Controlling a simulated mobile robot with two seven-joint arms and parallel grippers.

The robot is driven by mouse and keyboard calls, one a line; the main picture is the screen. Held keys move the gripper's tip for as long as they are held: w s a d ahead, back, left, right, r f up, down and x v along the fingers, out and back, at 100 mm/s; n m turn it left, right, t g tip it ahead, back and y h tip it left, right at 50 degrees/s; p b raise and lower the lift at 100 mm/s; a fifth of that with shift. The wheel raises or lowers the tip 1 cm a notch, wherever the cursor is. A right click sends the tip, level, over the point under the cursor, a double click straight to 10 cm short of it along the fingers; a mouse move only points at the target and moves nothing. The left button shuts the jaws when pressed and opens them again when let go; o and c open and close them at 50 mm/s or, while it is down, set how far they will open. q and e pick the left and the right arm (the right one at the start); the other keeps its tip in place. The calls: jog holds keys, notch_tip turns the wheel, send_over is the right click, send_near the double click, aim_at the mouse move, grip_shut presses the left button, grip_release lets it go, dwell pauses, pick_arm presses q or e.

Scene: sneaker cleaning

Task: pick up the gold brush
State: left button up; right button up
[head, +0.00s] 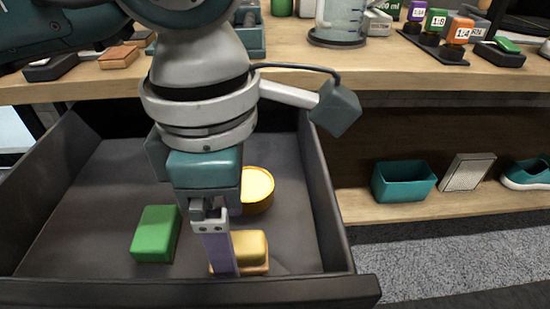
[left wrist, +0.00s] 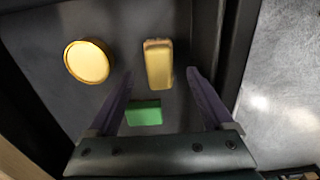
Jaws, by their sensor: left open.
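The gold brush (head: 250,247) lies in the open drawer near its front wall, partly hidden behind my left gripper's fingers in the head view. In the left wrist view the brush (left wrist: 158,65) shows as an oblong gold block with a brownish edge. My left gripper (head: 222,268) points down into the drawer. In the left wrist view its two purple fingers (left wrist: 160,74) are spread apart, with the brush framed between and beyond their tips. Nothing is held, and I cannot tell the exact height of the tips above the brush. My right gripper is not in view.
A green block (head: 156,233) lies left of the brush, and a round yellow tin (head: 257,190) lies behind it. The dark drawer's walls (head: 330,215) stand close on the right and front. The wooden tabletop (head: 290,75) holds bottles above; a teal bin (head: 403,182) sits on the shelf.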

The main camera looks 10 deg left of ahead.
aim_at(236, 242)
pick_arm(q)
jog(key=f+b, duration=0.1)
jog(key=f, duration=0.3)
jog(key=shift+d+f, duration=0.1)
jog(key=shift+d, duration=0.1)
jog(key=shift+w, duration=0.1)
grip_shut()
dwell(0.3)
